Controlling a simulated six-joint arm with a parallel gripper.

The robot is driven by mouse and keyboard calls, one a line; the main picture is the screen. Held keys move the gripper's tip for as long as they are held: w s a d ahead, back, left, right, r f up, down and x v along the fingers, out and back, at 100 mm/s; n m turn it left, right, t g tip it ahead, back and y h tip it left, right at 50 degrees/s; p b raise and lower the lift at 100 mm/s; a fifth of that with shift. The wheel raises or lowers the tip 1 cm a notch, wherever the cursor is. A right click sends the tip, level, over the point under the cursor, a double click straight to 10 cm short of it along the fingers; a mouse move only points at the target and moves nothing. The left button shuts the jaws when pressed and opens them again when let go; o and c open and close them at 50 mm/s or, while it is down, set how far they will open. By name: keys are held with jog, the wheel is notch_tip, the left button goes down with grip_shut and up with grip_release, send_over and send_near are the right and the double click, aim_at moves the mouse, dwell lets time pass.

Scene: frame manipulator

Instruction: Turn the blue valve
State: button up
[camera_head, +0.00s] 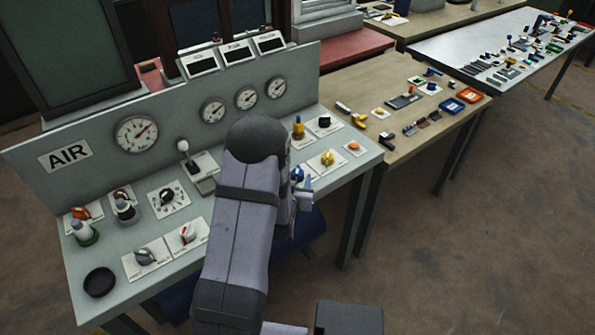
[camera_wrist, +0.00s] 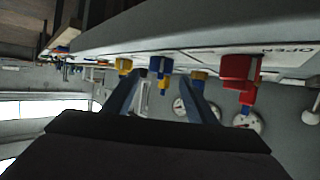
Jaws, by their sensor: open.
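The blue valve (camera_head: 297,173) is on a white plate on the right part of the sloping AIR panel, partly hidden by my arm in the head view. In the wrist view, which looks upside down, the blue valve (camera_wrist: 160,67) shows between and beyond my two fingertips, with a yellow part below it in the picture. My gripper (camera_wrist: 161,84) is open, with a finger on each side of the valve in the picture. I cannot tell whether the fingers touch it. In the head view my gripper (camera_head: 303,193) is near the valve, mostly hidden by my arm.
A red valve (camera_wrist: 239,73) stands to the right in the wrist view. Yellow valves (camera_head: 327,158) and (camera_head: 298,130) stand close to the blue one in the head view. A lever (camera_head: 188,155) and round gauges (camera_head: 246,98) are on the panel. A wooden table (camera_head: 440,112) stands to the right.

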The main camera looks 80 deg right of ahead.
aim_at(297, 175)
jog(key=shift+p+x, duration=0.9)
jog(key=shift+x, duration=1.95)
jog(key=c, duration=1)
